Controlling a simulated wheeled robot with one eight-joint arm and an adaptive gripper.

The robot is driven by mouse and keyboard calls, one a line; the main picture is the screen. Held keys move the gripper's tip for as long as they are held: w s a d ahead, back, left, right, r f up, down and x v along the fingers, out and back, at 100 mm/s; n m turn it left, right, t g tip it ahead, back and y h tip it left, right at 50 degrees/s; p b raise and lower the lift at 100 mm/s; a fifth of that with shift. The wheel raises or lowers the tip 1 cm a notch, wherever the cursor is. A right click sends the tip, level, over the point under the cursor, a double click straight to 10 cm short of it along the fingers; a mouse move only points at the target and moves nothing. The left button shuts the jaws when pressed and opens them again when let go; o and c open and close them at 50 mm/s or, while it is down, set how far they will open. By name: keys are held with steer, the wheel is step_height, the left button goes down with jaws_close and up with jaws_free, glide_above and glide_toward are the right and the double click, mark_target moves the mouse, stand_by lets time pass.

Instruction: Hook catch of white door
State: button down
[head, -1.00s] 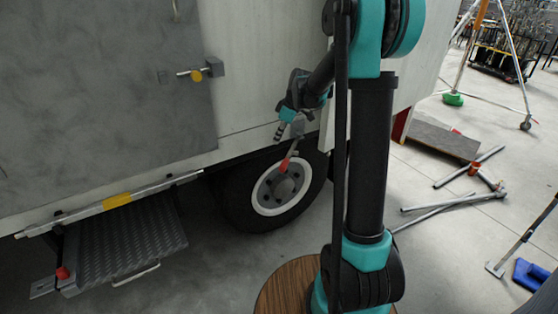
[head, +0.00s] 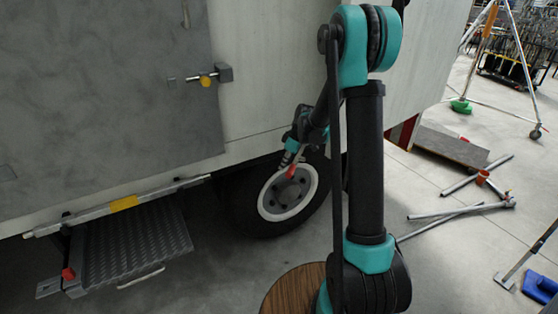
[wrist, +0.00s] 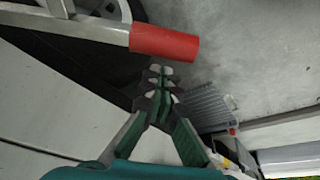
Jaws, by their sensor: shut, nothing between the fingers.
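The truck's white side panel (head: 265,70) fills the upper middle of the head view; I cannot tell for certain whether it is the white door. A grey lever with a red end (head: 292,171) hangs in front of the wheel. In the wrist view, its red sleeve (wrist: 165,41) on a grey bar lies just beyond my fingertips. My gripper (head: 286,159) is beside the lever, pointing down; in the wrist view its fingertips (wrist: 160,76) are together and empty. I cannot tell whether they touch the lever.
A grey door (head: 100,80) with a yellow-knobbed latch (head: 206,80) is at left. Below are a rail (head: 120,204) and a step (head: 135,240). The wheel (head: 288,193) is behind my gripper. Metal poles (head: 460,212) and a tripod (head: 520,70) occupy the right floor.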

steer(key=shift+s+d, duration=0.2)
steer(key=shift+d, duration=0.2)
steer(key=shift+d, duration=0.1)
